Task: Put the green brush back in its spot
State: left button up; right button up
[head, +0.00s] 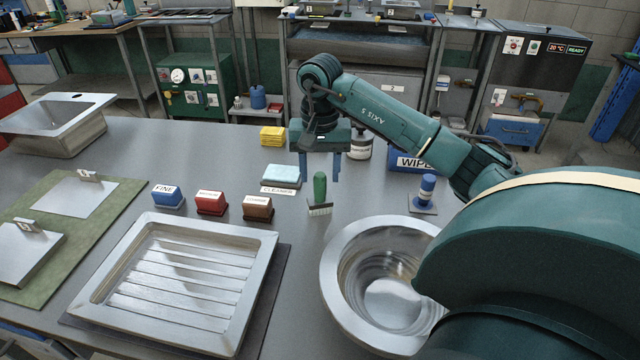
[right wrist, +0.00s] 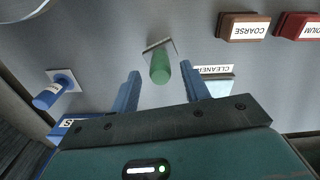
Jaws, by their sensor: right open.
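The green brush (head: 320,186) stands upright on the grey bench, green handle up and bristles down, between the brown coarse block and the round metal bowl. My right gripper (head: 320,180) is open, pointing down, with its two blue fingers just above and behind the handle in the head view. In the right wrist view the green brush (right wrist: 160,68) shows between the open fingers of the right gripper (right wrist: 160,70), with nothing held. I cannot make out a marked spot for the brush. My left gripper is not in view.
The round metal bowl (head: 340,296) and metal drainer tray (head: 92,305) stand in front. Fine (head: 168,195), medium (head: 210,203) and coarse (head: 257,207) blocks sit left, near a cleaner sponge (head: 281,175). A blue-handled item (head: 427,189), wipes box (head: 408,161) and bottle (head: 359,143) stand right.

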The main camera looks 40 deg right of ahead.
notch_tip(320, 180, up, 8)
jog(key=shift+f+p, duration=0.2)
jog(key=shift+p, duration=0.25)
jog(key=shift+f, duration=0.1)
